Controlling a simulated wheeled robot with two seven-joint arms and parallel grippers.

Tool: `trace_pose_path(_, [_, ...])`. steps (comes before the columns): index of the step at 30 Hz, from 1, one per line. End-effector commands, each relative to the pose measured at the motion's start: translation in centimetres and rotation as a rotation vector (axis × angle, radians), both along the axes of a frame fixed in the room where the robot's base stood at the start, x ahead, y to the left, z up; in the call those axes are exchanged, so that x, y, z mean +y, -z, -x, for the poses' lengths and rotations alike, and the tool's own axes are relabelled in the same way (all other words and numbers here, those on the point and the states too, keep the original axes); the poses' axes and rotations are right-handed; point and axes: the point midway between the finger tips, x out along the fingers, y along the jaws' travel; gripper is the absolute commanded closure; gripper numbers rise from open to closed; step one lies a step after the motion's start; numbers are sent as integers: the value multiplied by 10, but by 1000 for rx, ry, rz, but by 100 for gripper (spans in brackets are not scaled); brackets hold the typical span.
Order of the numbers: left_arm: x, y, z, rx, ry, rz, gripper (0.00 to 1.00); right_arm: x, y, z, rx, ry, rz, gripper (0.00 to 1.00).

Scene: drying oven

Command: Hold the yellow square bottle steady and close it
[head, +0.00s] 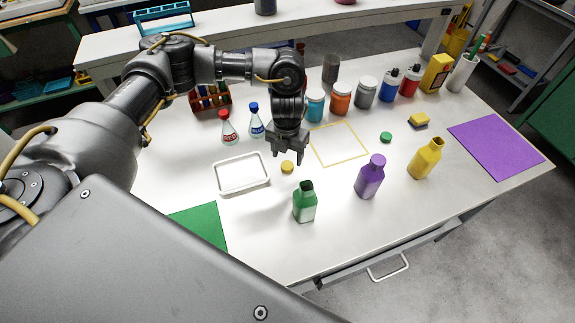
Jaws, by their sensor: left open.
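The yellow square bottle (424,160) stands on the right part of the white table, with its neck open and no cap on it. A small yellow cap (287,167) lies on the table near the middle. My left gripper (289,152) points down with its fingers open, just above and behind the yellow cap in the picture. It holds nothing, and I cannot tell its exact height over the cap. My right gripper is not in view.
A purple bottle (370,177) and an uncapped green bottle (304,203) stand left of the yellow bottle. A white tray (241,174) is left of the yellow cap. Several jars line the back.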

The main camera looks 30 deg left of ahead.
Motion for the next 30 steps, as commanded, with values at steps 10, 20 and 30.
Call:
trace_pose_path(10, [1,39,0,2,-2,-1,40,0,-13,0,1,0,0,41])
trace_pose_path(20, [0,40,0,1,0,0,40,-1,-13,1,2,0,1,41])
trace_pose_path(30, [1,40,0,1,-1,0,82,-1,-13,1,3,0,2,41])
